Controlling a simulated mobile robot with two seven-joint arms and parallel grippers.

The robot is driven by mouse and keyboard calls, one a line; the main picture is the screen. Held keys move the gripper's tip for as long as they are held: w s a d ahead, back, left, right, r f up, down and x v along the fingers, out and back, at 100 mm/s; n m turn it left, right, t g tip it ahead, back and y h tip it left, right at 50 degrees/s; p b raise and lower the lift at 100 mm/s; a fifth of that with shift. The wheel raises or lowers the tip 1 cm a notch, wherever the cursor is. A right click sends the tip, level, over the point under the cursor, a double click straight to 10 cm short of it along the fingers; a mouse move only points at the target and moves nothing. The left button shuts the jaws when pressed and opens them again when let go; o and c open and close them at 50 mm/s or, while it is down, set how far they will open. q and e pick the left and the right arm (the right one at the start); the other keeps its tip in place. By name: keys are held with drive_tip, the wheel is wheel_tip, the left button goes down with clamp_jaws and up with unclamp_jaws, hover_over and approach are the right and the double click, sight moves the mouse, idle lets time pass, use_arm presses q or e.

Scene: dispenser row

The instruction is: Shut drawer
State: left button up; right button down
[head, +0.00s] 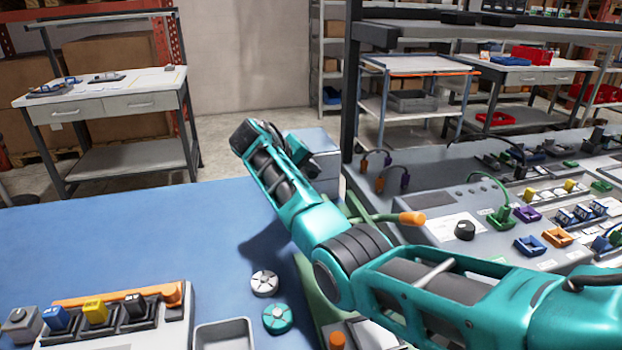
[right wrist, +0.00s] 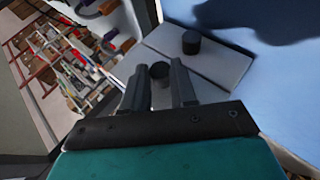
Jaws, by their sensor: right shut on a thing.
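A small grey drawer unit (head: 322,142) stands at the far edge of the blue table in the head view, partly hidden by my right arm. In the right wrist view its pale grey faces (right wrist: 215,66) show two dark round knobs. My right gripper (right wrist: 159,72) has its fingers either side of the nearer knob (right wrist: 159,70) and is shut on it. The other knob (right wrist: 191,42) is free, just beyond the fingers. How far the drawer stands out is not clear. In the head view the right hand (head: 298,149) is at the unit, its fingertips hidden. My left gripper is not in view.
The blue table top (head: 130,220) is clear at its middle. A silver disc (head: 264,283), a teal disc (head: 277,318) and a grey tray (head: 224,335) lie in front. A grey panel (head: 440,205) with connectors and cables lies under and beside my right arm.

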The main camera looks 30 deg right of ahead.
drive_tip(key=shift+w+r, duration=0.15)
drive_tip(key=shift+r, duration=0.05)
drive_tip(key=c, duration=0.9)
unclamp_jaws()
drive_tip(key=shift+f, duration=0.15)
drive_tip(key=v, duration=1.3)
drive_tip(key=shift+f, duration=0.1)
